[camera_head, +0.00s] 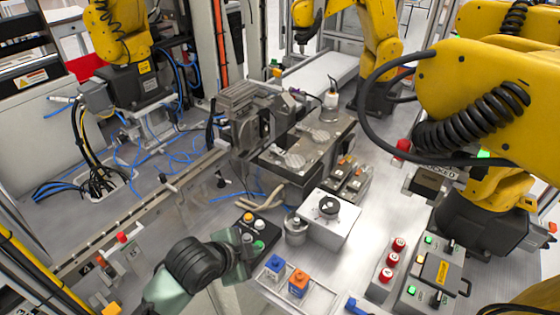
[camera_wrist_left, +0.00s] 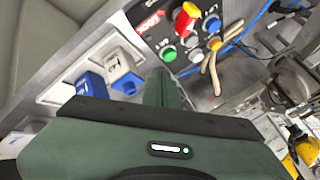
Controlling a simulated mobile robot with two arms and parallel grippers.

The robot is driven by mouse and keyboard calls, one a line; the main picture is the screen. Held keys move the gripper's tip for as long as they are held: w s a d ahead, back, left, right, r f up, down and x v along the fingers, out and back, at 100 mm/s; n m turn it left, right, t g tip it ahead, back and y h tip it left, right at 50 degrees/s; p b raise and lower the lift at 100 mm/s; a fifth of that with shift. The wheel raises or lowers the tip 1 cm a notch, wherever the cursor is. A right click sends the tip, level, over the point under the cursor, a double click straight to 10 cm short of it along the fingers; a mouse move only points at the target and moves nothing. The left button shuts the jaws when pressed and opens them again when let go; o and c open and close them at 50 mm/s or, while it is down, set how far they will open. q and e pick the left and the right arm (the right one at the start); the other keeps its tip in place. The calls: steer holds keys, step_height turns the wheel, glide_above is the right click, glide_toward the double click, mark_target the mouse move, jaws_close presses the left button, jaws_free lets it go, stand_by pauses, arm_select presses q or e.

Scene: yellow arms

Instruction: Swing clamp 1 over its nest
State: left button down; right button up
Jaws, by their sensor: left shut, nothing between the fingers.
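A grey metal fixture table (camera_head: 282,172) stands near the middle of the head view, with light plate-like nests (camera_head: 290,158) on its top. Small clamp parts sit around them, but I cannot tell which is clamp 1 or how its arm is turned. My left gripper (camera_head: 244,246) reaches in from the bottom left, well in front of the fixture, close beside a black button box (camera_head: 256,231). It is shut and empty. In the left wrist view its green fingers (camera_wrist_left: 166,88) point toward the button box (camera_wrist_left: 184,38). My right gripper is not in view.
A white box (camera_head: 328,222) with a black round top stands between the tray and the fixture. Pale hoses lie behind the button box. Yellow robot arms (camera_head: 480,90) flank the fixture.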

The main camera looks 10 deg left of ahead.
arm_select(q)
steer(key=w+r+m+t, duration=0.1)
steer(key=w+r+m, duration=0.2)
steer(key=w+r, duration=0.2)
steer(key=m+t+h, duration=0.1)
steer(key=m+t, duration=0.1)
steer(key=m, duration=0.4)
glide_toward(290, 168)
steer(key=p+x, duration=0.4)
steer(key=x, duration=0.1)
steer(key=shift+s+a+f, duration=0.1)
steer(key=shift+s+f, duration=0.05)
steer(key=shift+w+d+f, duration=0.1)
steer(key=shift+w+d, duration=0.05)
steer(key=shift+w, duration=0.25)
steer(key=shift+w+d+f, duration=0.1)
steer(key=shift+w, duration=0.25)
